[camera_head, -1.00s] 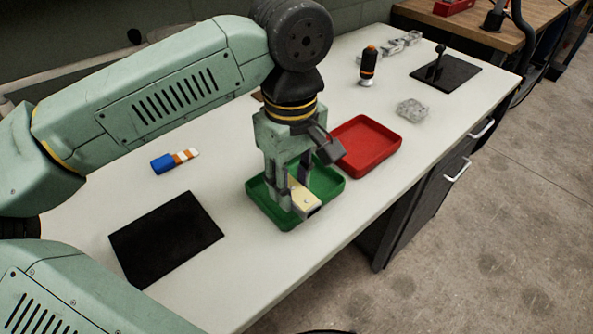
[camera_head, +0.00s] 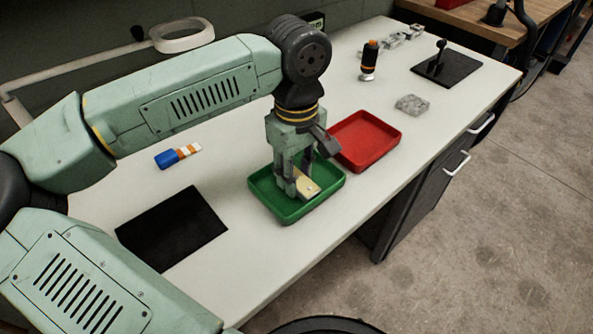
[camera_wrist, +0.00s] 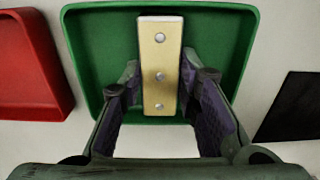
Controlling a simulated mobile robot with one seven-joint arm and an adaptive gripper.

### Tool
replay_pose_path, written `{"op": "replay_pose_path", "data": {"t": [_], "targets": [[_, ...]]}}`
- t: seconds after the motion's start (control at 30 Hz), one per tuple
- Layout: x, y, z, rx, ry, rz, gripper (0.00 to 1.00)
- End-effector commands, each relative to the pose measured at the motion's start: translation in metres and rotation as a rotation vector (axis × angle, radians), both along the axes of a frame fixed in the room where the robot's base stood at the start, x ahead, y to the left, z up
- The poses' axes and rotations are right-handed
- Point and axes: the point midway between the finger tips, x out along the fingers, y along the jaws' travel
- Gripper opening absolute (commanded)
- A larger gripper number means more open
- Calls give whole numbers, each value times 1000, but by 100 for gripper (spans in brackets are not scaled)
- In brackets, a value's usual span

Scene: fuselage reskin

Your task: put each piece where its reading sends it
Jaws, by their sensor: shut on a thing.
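A pale tan flat piece (camera_head: 308,188) with several round marks along it is held between the fingers of my gripper (camera_head: 290,188). In the wrist view the piece (camera_wrist: 160,50) lies lengthwise between the two dark pads of my gripper (camera_wrist: 160,88). It is inside the outline of the green tray (camera_head: 290,219), low near the floor; I cannot tell whether it touches. The red tray (camera_head: 367,142) stands beside the green one and looks empty. My fingers hide part of the green tray's inside.
A black mat (camera_head: 172,229) and a blue, orange and white item (camera_head: 178,156) lie left. A grey translucent block (camera_head: 411,104), an orange and black upright device (camera_head: 369,60), a black plate with a post (camera_head: 447,72) and small metallic parts (camera_head: 404,36) are at back right.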

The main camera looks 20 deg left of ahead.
Motion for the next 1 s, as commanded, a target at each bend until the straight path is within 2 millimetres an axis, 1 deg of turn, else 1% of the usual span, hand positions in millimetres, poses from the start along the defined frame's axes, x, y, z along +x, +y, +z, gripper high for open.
{"op": "replay_pose_path", "data": {"t": [0.03, 0.07, 0.33, 0.6, 0.77, 0.87, 1.0], "targets": [[0, 0, -3, 0, 0, 0, 0], [0, 0, -1, 0, 0, 0, 31], [0, 0, -1, 0, 0, 0, 49], [0, 0, -1, 0, 0, 0, 49], [1, 0, 6, 0, -1, 0, 49], [1, 0, 22, 1, -3, 1, 49], [1, 0, 53, 0, -4, 0, 49]]}}
